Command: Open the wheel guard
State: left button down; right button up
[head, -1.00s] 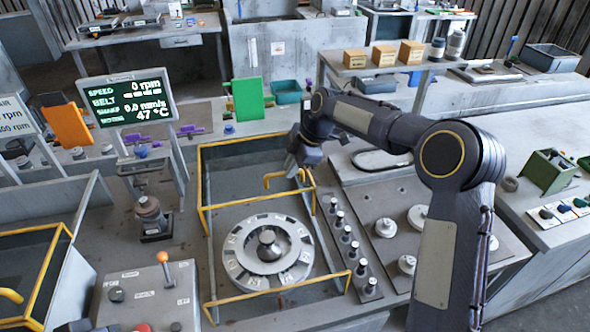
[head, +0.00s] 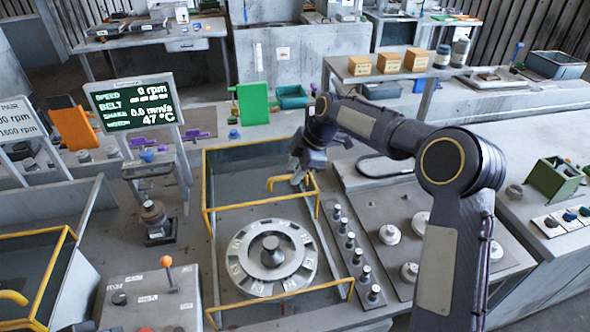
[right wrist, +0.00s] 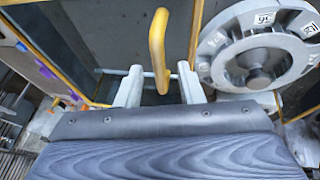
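The wheel guard (head: 206,184) is a yellow-framed panel with dark see-through glass, behind the round grey wheel (head: 240,245) in the head view. Its yellow handle (head: 275,182) stands near the panel's front right. My right gripper (head: 298,178) is at the handle's right end in the head view. In the right wrist view my right gripper (right wrist: 160,88) has its two pale fingers apart, and the yellow handle (right wrist: 158,45) shows in the gap between them. I cannot tell whether either finger touches it. My left gripper is not in view.
A row of knobs (head: 350,241) runs right of the wheel. A yellow bar (head: 280,295) crosses in front of it. A control box with an orange-tipped lever (head: 167,262) stands front left. A display screen (head: 138,104) stands behind it.

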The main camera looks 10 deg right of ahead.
jog(key=b+v, duration=0.1)
jog(key=v, duration=0.6)
jog(key=shift+r, duration=0.3)
jog(key=shift+s+d, duration=0.1)
jog(key=shift+d, duration=0.1)
jog(key=s+d+r+m+t, duration=0.1)
jog(key=s+d+r+m, duration=0.15)
jog(key=s, duration=0.35)
jog(key=s+d+r+m+h, duration=0.1)
jog(key=s+m, duration=0.2)
jog(key=s, duration=0.2)
jog(key=s+d+r+m+t, duration=0.1)
jog(key=s+m, duration=0.2)
jog(key=s, duration=0.3)
jog(key=s+f+m, duration=0.4)
jog(key=s+m, duration=0.2)
jog(key=s, duration=0.4)
jog(key=s+f+m+t, duration=0.1)
jog(key=s+f+m, duration=0.4)
jog(key=s, duration=0.5)
jog(key=shift+a+f+m+t, duration=0.2)
jog(key=shift+f+m+t, duration=0.1)
jog(key=shift+m, duration=0.25)
